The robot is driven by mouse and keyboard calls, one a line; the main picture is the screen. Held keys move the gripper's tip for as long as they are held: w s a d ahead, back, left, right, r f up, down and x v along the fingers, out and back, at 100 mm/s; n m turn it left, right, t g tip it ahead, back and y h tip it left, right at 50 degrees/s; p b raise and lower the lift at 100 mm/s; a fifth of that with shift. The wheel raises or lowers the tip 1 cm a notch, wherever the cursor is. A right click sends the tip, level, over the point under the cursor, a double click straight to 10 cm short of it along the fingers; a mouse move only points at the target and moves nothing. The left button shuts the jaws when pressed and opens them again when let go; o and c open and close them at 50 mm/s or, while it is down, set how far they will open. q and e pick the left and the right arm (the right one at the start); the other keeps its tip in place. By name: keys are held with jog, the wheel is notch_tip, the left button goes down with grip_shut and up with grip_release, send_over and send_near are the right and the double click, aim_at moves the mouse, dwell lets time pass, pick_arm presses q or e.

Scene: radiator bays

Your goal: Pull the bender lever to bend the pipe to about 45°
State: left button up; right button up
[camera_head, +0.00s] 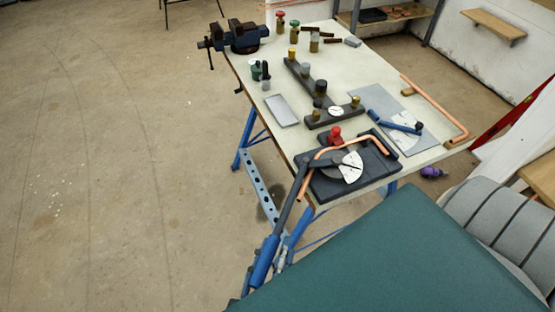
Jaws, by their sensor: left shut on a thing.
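The pipe bender (345,183) stands on its black base at the near corner of the bench, with a white angle dial (351,168) and a red knob (335,136). A copper pipe (352,140) lies in it, visibly bent, one end pointing down towards the lever. I cannot read its angle. The dark bender lever (289,210) reaches past the bench edge and ends in a blue handle (264,262). Small grey parts beside the handle look like my left gripper (282,259), shut on the lever and mostly hidden. My right gripper is not in view.
The bench (330,65) holds a blue vise (243,36), a grey tray (282,110), a dark fixture with several posts, and a grey plate with a blue-handled tool (392,122). Another bent copper pipe (438,108) lies at the right edge. Floor is clear on the left.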

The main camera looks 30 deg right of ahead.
pick_arm(q)
jog(key=v, duration=1.2)
jog(key=shift+r, duration=0.1)
jog(key=p+v, duration=0.2)
jog(key=v, duration=1)
jog(key=shift+w+a+f, duration=0.15)
jog(key=shift+a+f, duration=0.2)
jog(key=shift+a, duration=0.2)
